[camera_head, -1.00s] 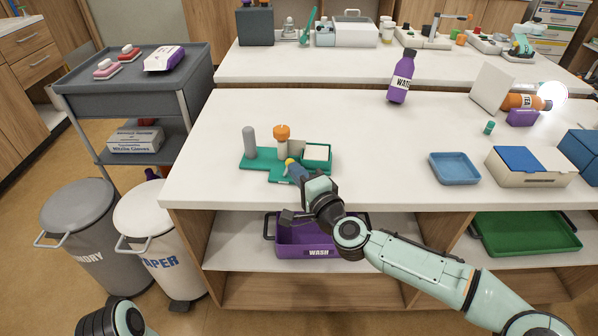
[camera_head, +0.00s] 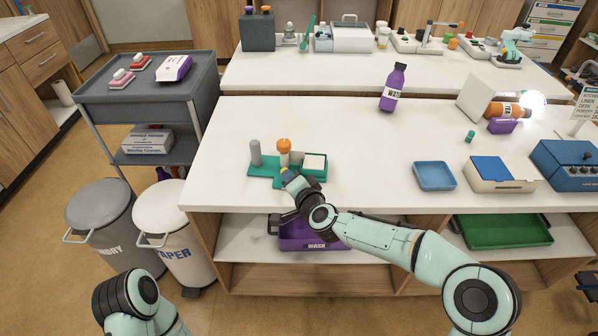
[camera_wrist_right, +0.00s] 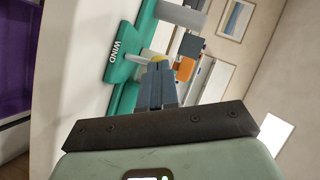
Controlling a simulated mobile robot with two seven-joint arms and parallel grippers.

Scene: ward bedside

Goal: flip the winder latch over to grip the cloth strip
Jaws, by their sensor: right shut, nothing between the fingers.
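The winder is a green base (camera_head: 262,170) near the front edge of the counter, with a grey post, an orange-topped post (camera_head: 284,150) and a white block (camera_head: 314,162). In the right wrist view its green base (camera_wrist_right: 122,68) reads "WIND". A pale lever with a yellow tip (camera_wrist_right: 157,60), which looks like the latch, lies right by my fingertips; I cannot tell whether they touch. My right gripper (camera_head: 287,176) is shut and empty at the winder's front edge; its fingers (camera_wrist_right: 158,80) show in the wrist view. I cannot make out the cloth strip. My left gripper is out of view.
A purple WASH bin (camera_head: 312,236) sits on the shelf below. The counter between is clear. Two waste bins and a grey cart stand left.

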